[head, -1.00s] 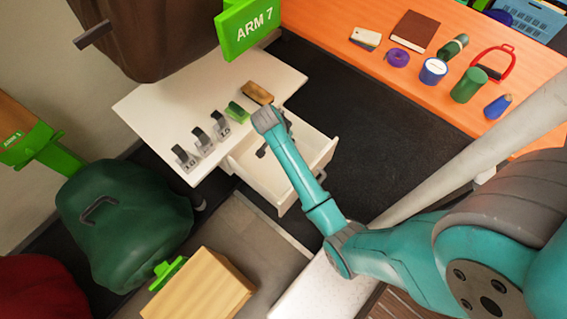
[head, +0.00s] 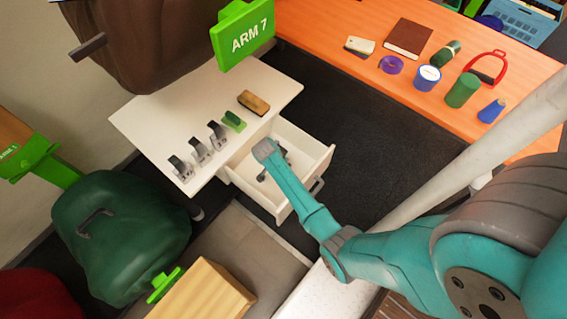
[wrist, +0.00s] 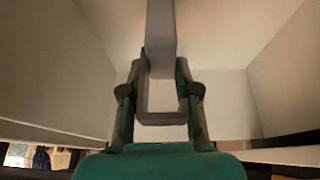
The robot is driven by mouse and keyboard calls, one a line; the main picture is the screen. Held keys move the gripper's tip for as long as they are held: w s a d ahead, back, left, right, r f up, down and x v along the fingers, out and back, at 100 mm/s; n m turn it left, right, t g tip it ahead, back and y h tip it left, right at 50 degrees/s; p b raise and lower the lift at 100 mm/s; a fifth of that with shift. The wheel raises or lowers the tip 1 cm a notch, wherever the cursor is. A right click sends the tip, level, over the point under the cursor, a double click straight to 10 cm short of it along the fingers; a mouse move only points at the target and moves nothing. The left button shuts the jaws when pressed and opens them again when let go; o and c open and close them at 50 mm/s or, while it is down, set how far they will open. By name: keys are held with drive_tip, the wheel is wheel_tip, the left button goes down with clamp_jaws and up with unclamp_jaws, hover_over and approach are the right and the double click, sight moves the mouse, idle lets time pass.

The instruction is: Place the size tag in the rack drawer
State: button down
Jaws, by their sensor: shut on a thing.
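The size tag (wrist: 162,45), seen as a light grey strip, shows between the fingers of my gripper (wrist: 160,105) in the wrist view. My gripper is shut on it. In the head view my gripper (head: 273,167) is over or inside the open rack drawer (head: 300,143), a white box pulled out from under a white top. The drawer's pale walls (wrist: 50,70) rise on both sides of the gripper in the wrist view. The tag is too small or hidden to make out in the head view, and I cannot tell whether it touches the drawer floor.
An orange bench (head: 340,70) with various items lies at the upper right.

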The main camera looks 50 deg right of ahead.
drive_tip(key=shift+f, duration=0.15)
drive_tip(key=c, duration=0.8)
unclamp_jaws()
drive_tip(key=shift+c, duration=0.2)
drive_tip(key=v, duration=1.2)
